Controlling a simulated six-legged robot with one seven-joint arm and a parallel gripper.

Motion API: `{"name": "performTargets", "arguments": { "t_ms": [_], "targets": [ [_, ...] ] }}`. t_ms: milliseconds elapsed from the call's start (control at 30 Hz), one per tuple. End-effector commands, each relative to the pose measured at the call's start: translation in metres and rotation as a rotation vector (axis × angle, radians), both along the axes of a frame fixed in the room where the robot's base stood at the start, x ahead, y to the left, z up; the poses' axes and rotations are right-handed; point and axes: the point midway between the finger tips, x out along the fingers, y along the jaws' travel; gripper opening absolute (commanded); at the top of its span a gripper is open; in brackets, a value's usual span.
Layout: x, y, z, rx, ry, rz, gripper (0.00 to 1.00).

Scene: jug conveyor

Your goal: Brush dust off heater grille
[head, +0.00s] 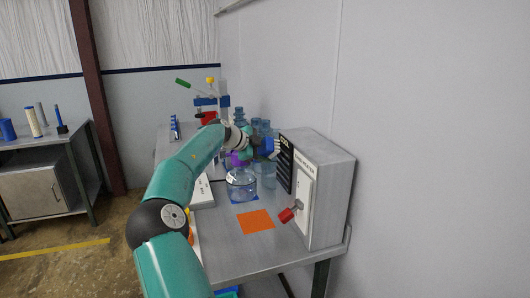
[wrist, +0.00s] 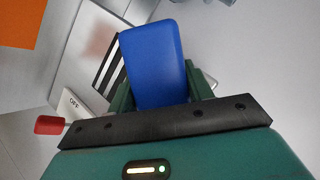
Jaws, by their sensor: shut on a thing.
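My gripper (wrist: 161,92) is shut on the brush (wrist: 155,55), of which a blue block-shaped part shows between the dark green fingers. Its bristles are hidden. In the head view, my gripper (head: 255,146) and the blue of the brush (head: 267,147) are beside the upper front of the grey heater (head: 325,185). The heater's black slotted grille (head: 286,168) faces the brush. In the wrist view, the striped grille (wrist: 110,66) lies just beyond the brush. Whether the brush touches it, and any dust, I cannot tell.
A red-handled lever (head: 287,215) sticks out below the grille. A clear jug (head: 241,187) stands close under my gripper, with several more behind. An orange square (head: 255,222) lies bare on the bench. A wall (head: 430,150) rises at right.

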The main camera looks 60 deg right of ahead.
Motion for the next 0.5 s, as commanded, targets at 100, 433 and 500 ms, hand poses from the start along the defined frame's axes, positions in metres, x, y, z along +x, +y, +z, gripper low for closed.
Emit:
{"name": "performTargets", "arguments": {
  "t_ms": [100,433,500],
  "targets": [
    [0.009,0.008,0.000,0.000,0.000,0.002,0.25],
    [0.030,0.029,0.000,-0.001,0.001,0.003,0.25],
    [0.034,0.034,0.000,0.000,0.000,0.002,0.25]
  ]
}}
